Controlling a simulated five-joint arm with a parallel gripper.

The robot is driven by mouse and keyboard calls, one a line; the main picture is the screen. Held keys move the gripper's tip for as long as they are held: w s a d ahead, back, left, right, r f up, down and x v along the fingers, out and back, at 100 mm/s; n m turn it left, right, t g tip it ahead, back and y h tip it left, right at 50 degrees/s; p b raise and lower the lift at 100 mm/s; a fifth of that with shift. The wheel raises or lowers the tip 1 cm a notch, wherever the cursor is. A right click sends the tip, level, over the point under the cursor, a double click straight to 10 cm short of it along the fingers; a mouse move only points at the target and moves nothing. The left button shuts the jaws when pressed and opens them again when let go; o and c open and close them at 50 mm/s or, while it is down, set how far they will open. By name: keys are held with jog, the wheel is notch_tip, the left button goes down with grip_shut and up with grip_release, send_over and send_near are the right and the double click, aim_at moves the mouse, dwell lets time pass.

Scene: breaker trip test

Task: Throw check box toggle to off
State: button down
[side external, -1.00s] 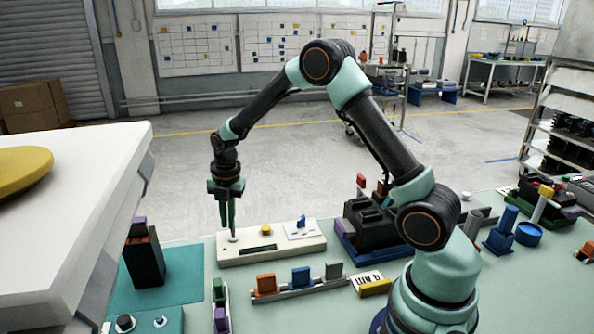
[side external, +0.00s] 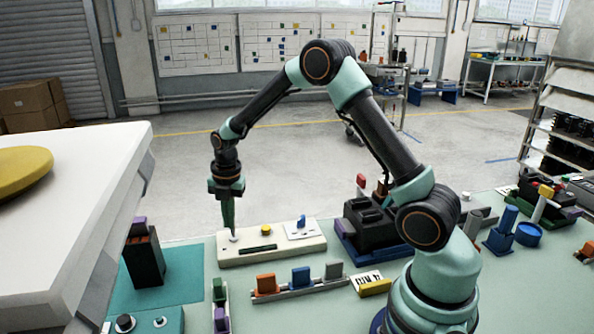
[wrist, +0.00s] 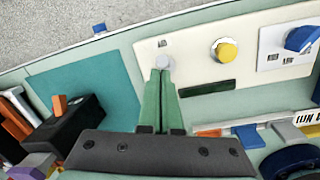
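The check box (side external: 285,248) is a long cream box on the green bench, and it fills the upper middle of the wrist view (wrist: 205,112). Its toggle (wrist: 163,62) shows as a small round grey piece at the box's left end, beside a small printed label; in the side view the toggle (side external: 233,238) is tiny. My gripper (side external: 230,226) points down over that end. Its green fingers are together, tips right at the toggle in the wrist view (wrist: 161,80). Whether a lever is between them is hidden, and the toggle's position cannot be read.
The box also carries a yellow button (wrist: 224,50), a dark green slot (wrist: 207,87) and a white plate with a blue knob (wrist: 301,37). A black block (side external: 144,258) on a teal mat stands left. Coloured switches (side external: 300,278) stand in front. A black unit (side external: 370,222) stands right.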

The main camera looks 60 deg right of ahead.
jog(key=shift+w+d+r+t, duration=0.3)
jog(key=shift+w+d+r, duration=0.35)
jog(key=shift+r, duration=0.2)
jog(key=shift+s+a, duration=0.1)
jog(key=shift+a, duration=0.05)
jog(key=a, duration=0.1)
jog(key=s+a, duration=0.1)
jog(key=a, duration=0.1)
jog(key=s+a+r, duration=0.1)
jog(key=shift+s+a, duration=0.1)
jog(key=shift+a, duration=0.05)
jog(key=w+d+r, duration=0.3)
jog(key=d+r, duration=0.2)
jog(key=r, duration=0.2)
jog(key=shift+w+d, duration=0.15)
